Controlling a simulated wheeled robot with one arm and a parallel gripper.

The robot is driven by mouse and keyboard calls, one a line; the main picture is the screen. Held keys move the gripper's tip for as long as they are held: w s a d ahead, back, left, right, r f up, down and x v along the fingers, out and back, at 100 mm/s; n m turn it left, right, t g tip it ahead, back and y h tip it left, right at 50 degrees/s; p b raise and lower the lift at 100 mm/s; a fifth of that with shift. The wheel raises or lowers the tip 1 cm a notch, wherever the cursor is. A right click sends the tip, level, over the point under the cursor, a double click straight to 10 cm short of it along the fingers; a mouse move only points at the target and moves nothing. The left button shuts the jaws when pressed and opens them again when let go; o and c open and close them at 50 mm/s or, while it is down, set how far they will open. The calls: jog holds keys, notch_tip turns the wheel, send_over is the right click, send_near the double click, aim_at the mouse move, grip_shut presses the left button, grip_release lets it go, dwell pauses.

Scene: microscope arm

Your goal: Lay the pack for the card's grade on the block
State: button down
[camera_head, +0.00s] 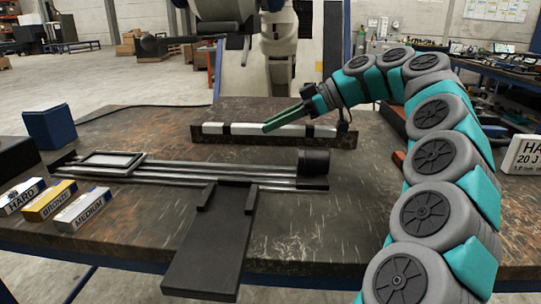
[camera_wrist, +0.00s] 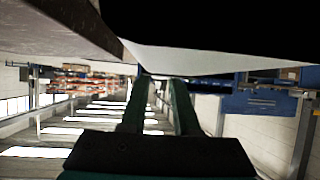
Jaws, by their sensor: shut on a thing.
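Three labelled packs stand at the bench's left edge: HARD (camera_head: 21,194), yellow BRONZE (camera_head: 49,200) and whitish MEDIUM (camera_head: 83,209). A white card (camera_head: 526,154) at the right edge reads "HA", "20 J" and "1.0"; the frame cuts it off. A long brown block (camera_head: 275,140) lies at the bench's back, with a white bar with black bands (camera_head: 228,128) along its front. My gripper (camera_head: 267,128) has green fingers that reach down to this bar. In the wrist view my gripper (camera_wrist: 160,85) meets a pale surface under a dark mass; its grip point is not clear.
A flat black plate (camera_head: 208,245) sticks out in front. A dark blue box (camera_head: 50,128) stands at the left. The bench front right of the plate is clear.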

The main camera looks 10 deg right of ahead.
jog(key=shift+s+f, duration=0.1)
jog(key=shift+f, duration=3.8)
jog(key=c, duration=0.7)
grip_release()
jog(key=shift+o, duration=0.2)
